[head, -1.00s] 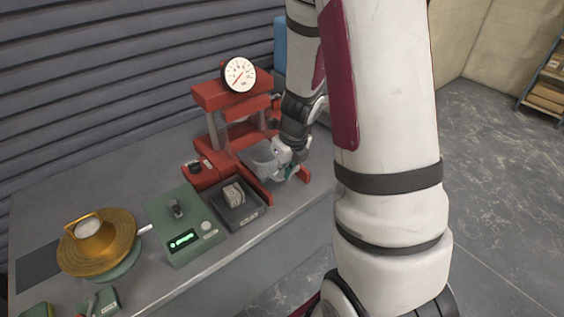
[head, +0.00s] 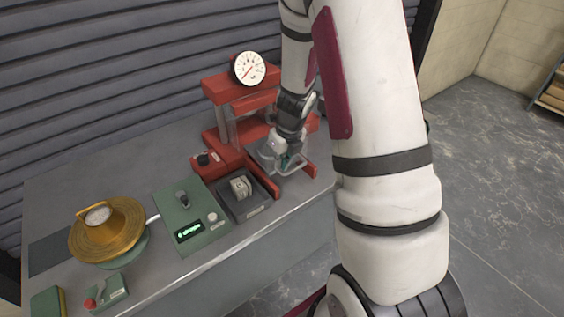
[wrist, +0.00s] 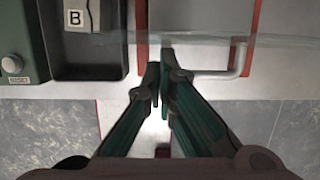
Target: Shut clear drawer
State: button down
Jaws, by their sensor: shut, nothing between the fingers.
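The clear drawer (wrist: 198,48) sits low between the red legs of the press (head: 240,98), under its dial gauge. In the wrist view its see-through front edge runs across the picture, with a pale bar handle (wrist: 238,62) in front. In the head view the drawer (head: 268,158) is partly hidden by my gripper (head: 286,163). My gripper (wrist: 160,75) is shut and empty, its green fingers together at the left end of the handle. I cannot tell whether the tips touch it. How far the drawer stands out is hard to see.
A dark tray (head: 255,207) with a block marked B (wrist: 75,18) is left of the press.

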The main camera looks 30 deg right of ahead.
jog(key=b, duration=0.5)
send_over(253, 151)
jog(key=s, duration=0.1)
jog(key=shift+s+f, duration=0.1)
jog(key=shift+s, duration=0.1)
jog(key=shift+w+b, duration=0.3)
jog(key=shift+w, duration=0.35)
